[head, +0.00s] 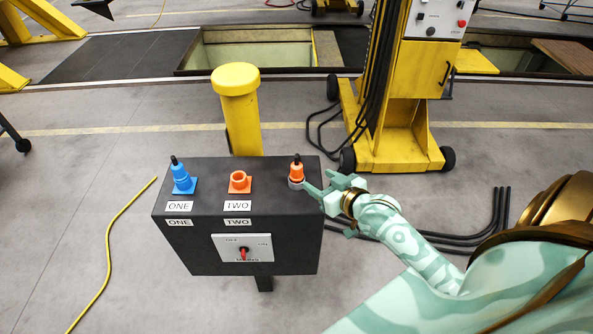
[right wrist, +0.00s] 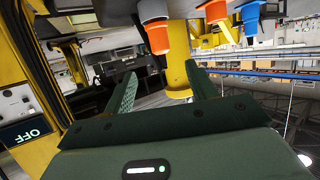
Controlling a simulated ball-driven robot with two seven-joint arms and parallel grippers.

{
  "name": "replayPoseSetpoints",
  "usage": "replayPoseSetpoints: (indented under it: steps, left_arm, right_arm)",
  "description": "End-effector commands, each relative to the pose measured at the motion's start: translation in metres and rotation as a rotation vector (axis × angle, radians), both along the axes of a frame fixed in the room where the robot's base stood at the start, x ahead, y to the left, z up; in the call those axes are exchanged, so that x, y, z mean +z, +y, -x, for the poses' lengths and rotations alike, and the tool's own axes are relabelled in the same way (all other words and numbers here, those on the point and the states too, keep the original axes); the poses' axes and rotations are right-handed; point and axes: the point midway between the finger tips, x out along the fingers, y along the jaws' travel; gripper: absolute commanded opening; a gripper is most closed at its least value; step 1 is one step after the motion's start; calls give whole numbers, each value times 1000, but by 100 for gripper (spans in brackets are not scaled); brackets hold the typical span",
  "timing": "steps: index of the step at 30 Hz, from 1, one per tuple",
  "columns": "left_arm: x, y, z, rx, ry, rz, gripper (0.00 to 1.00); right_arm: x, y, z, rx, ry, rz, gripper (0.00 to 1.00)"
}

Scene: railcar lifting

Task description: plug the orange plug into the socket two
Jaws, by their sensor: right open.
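The orange plug (head: 296,170), with a black top, stands upright in a grey holder at the right end of the dark box top (head: 215,205). Socket two (head: 239,181) is an orange open ring behind the label TWO and looks empty. My right gripper (head: 316,192) is open just right of the plug, its fingers pointing toward it. In the right wrist view the picture is tipped over; the orange plug (right wrist: 157,36) shows beyond the open fingers (right wrist: 160,74), and nothing is between them. The orange socket (right wrist: 214,12) is right of it. My left gripper is not in view.
A blue plug (head: 181,178) stands at ONE. A panel with a red switch (head: 243,248) is on the box front. A yellow post (head: 240,105) stands behind the box. A yellow lifting machine (head: 405,130) with dark cables stands behind right. A yellow cable (head: 110,228) lies left.

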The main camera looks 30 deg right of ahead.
Motion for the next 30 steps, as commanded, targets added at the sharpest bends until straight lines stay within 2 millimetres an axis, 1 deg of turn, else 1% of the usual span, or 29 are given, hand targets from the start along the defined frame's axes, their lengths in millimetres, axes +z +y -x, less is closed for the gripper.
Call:
replayPoseSetpoints:
  steps: [1,3,6,9,14,18,21,24,30]
  left_arm:
    - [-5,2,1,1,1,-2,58]
    - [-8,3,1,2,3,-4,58]
    - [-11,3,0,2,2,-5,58]
    - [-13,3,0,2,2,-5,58]
    - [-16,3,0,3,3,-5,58]
    - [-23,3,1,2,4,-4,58]
    - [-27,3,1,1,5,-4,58]
    - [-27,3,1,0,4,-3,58]
    - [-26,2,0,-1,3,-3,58]
  right_arm:
    - [-6,1,-14,-1,-2,-2,57]
    - [-12,1,-29,0,-2,-1,57]
    - [-20,2,-47,0,0,0,57]
    - [-23,2,-58,0,1,1,57]
    - [-28,4,-70,0,0,0,57]
    - [-40,7,-91,-1,1,-2,57]
    - [-45,7,-103,-1,1,1,57]
    - [-46,7,-109,-1,2,1,57]
    - [-46,7,-109,0,2,2,57]
